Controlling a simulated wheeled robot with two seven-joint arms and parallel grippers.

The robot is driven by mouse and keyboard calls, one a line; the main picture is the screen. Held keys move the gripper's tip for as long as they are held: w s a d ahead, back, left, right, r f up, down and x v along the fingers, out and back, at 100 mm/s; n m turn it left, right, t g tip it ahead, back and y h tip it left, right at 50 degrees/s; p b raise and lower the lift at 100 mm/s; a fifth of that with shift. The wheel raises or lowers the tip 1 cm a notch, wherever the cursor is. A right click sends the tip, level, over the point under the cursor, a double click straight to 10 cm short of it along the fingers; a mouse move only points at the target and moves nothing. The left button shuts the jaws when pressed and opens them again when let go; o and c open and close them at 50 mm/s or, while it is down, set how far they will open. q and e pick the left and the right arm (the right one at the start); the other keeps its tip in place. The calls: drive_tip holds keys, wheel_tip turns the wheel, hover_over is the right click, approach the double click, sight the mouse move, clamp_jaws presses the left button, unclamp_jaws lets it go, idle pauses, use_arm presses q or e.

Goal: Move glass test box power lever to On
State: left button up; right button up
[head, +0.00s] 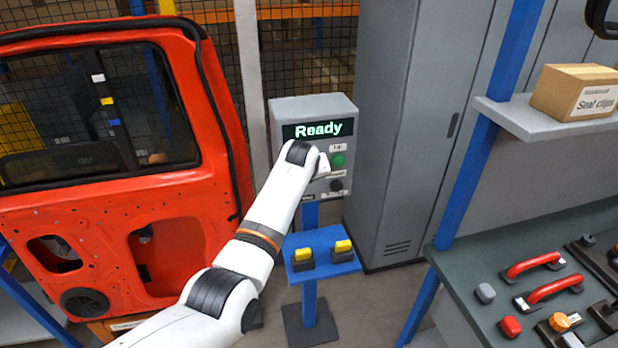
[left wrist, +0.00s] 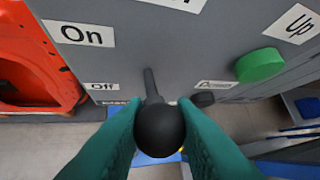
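The glass test box (head: 345,108) is a grey box on a blue post, with a display reading "Ready". My left arm covers its left part, hiding the lever in the head view. In the left wrist view the power lever (left wrist: 158,128) has a dark stem and a black ball knob. It points down towards the camera, near the "Off" label (left wrist: 103,86); the "On" label (left wrist: 80,34) is above. My left gripper (left wrist: 161,100) has its green fingers on both sides of the knob, seemingly touching it.
A green button (left wrist: 260,65) is right of the lever. A black knob (head: 337,186) is low on the box. A small blue shelf with two yellow-topped buttons (head: 343,246) is below. A red door (head: 190,250) stands left, a grey cabinet (head: 400,120) and workbench (head: 465,270) right.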

use_arm(q)
drive_tip(key=o, duration=0.4)
drive_tip(key=shift+w, duration=0.1)
drive_tip(key=shift+c, duration=0.2)
drive_tip(key=b+v, duration=0.2)
drive_tip(key=v, duration=1)
